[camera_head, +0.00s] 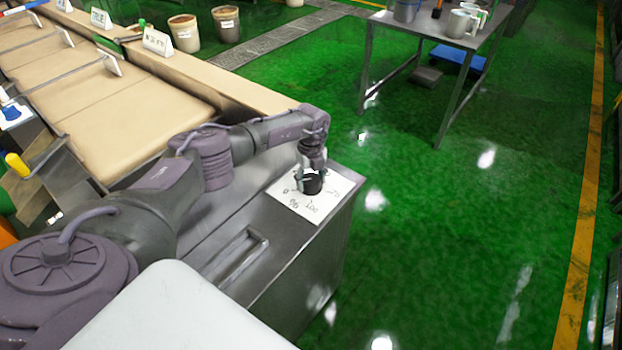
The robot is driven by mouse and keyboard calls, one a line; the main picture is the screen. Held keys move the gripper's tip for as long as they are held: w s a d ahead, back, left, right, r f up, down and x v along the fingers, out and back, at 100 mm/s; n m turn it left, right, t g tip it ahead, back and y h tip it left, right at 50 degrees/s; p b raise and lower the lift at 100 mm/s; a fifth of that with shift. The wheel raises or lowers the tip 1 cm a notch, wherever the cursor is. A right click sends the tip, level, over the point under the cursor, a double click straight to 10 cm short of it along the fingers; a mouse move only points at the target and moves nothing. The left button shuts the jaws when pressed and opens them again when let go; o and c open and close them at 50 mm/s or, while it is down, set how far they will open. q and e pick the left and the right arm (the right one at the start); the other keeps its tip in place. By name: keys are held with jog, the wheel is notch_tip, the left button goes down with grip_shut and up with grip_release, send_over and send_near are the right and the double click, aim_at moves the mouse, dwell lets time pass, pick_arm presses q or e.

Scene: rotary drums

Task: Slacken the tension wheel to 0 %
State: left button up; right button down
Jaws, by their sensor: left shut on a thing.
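The tension wheel (312,185) is a small black knob on a white dial card (290,203) at the corner of a grey metal cabinet. The card carries hand-drawn marks, among them "%" and "100". My left gripper (312,175) points down from above and is shut on the wheel. The gripper and my wrist hide the top of the wheel and part of the dial, so I cannot read its setting. My right gripper is not in view.
The grey cabinet (270,283) has a handle (233,258) on top. A beige conveyor belt (130,105) runs along the left. A metal table (440,32) with cups stands at the back. The green floor (450,220) on the right is clear.

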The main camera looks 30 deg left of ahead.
aim_at(311, 178)
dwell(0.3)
pick_arm(q)
jog(key=o, duration=1.2)
jog(key=shift+c, duration=0.2)
jog(key=shift+r, duration=0.1)
notch_tip(311, 178, up, 12)
